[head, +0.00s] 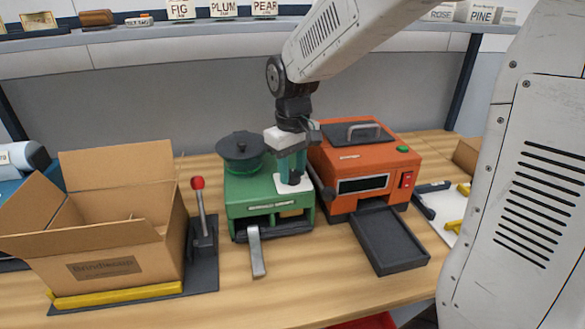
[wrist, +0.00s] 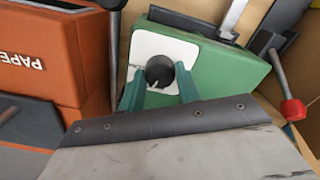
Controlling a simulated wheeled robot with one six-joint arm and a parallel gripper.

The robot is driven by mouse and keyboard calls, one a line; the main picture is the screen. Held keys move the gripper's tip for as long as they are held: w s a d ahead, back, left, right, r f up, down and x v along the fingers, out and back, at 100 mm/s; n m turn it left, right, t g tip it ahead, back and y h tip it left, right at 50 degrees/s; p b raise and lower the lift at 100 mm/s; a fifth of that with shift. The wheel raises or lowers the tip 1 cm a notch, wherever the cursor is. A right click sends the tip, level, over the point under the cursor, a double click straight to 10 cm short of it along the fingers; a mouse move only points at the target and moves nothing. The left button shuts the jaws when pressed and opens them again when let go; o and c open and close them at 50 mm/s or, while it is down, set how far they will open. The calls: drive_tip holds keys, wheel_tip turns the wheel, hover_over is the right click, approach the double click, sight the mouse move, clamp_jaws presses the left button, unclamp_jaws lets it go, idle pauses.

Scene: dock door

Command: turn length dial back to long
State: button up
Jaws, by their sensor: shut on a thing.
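The green machine (head: 268,205) stands on the bench, with a white dial plate (head: 294,184) on its top right. The length dial (wrist: 159,71) is a dark round knob on this white plate, which also shows in the wrist view (wrist: 143,46). My gripper (head: 291,179) points down over the plate. In the wrist view its two teal fingers (wrist: 158,88) are shut on the dial, one on each side. Any marks on the plate are too small or hidden to read, so I cannot tell the dial's setting. In the head view my fingers mostly hide the dial.
An orange machine (head: 363,160) with a dark tray (head: 388,240) stands close on the right. A dark hopper (head: 240,150) sits on the green machine's back left. A red-knobbed lever (head: 201,210) and open cardboard box (head: 105,228) are left. Bare bench lies in front.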

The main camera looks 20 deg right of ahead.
sight(293, 173)
drive_tip(key=m, duration=1.2)
drive_tip(key=shift+m, duration=0.3)
idle(0.4)
drive_tip(key=o, duration=1)
drive_tip(key=shift+r, duration=0.1)
wheel_tip(293, 173, up, 8)
drive_tip(key=shift+f, duration=0.15)
